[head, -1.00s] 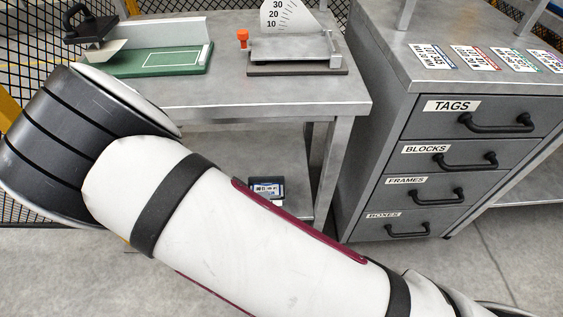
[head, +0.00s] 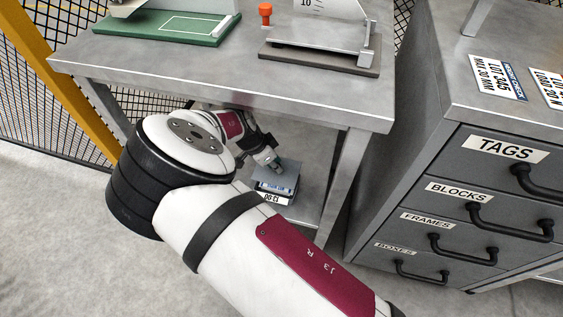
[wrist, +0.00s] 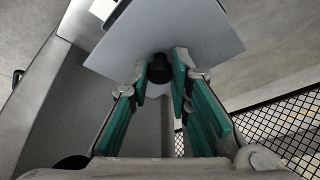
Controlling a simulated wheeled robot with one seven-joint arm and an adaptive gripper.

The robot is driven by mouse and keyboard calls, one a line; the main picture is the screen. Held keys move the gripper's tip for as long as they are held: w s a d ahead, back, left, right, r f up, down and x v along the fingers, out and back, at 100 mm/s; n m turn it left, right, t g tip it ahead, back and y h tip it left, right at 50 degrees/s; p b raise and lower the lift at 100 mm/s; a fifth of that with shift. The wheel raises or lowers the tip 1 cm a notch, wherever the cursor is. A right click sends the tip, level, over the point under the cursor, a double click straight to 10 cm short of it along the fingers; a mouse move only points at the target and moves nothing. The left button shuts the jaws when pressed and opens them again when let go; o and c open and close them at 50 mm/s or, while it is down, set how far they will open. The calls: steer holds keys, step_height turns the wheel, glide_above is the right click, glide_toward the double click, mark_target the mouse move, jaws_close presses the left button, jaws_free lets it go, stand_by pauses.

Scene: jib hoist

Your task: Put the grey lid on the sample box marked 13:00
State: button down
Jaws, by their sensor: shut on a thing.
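The grey lid (head: 287,181) is a flat square plate. In the wrist view the lid (wrist: 165,32) has a dark round knob, and the green-padded fingers of my gripper (wrist: 161,70) are shut on it. In the head view my gripper (head: 276,166) is under the table top, holding the lid over the sample box (head: 276,198) on the lower shelf. The box's front label reads 13:00, upside down in this view. The lid covers the rear of the box from sight. I cannot tell whether lid and box touch.
The table top (head: 220,82) overhangs my gripper, with a table leg (head: 345,180) right of the box. A drawer cabinet (head: 440,215) stands at the right. A green board (head: 170,26) and a gauge plate (head: 320,52) lie on the table. Mesh fencing (head: 40,110) is behind.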

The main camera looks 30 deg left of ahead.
mark_target(272, 172)
steer(key=shift+w+f+b, duration=0.2)
steer(key=shift+f+b, duration=1.05)
steer(key=shift+f, duration=0.85)
steer(key=shift+f+b, duration=0.55)
steer(key=shift+f, duration=0.25)
steer(key=shift+s+f+b, duration=0.15)
steer(key=shift+f+b, duration=0.15)
steer(key=shift+b, duration=0.2)
steer(key=c, duration=1.4)
jaws_free()
steer(key=shift+r, duration=0.15)
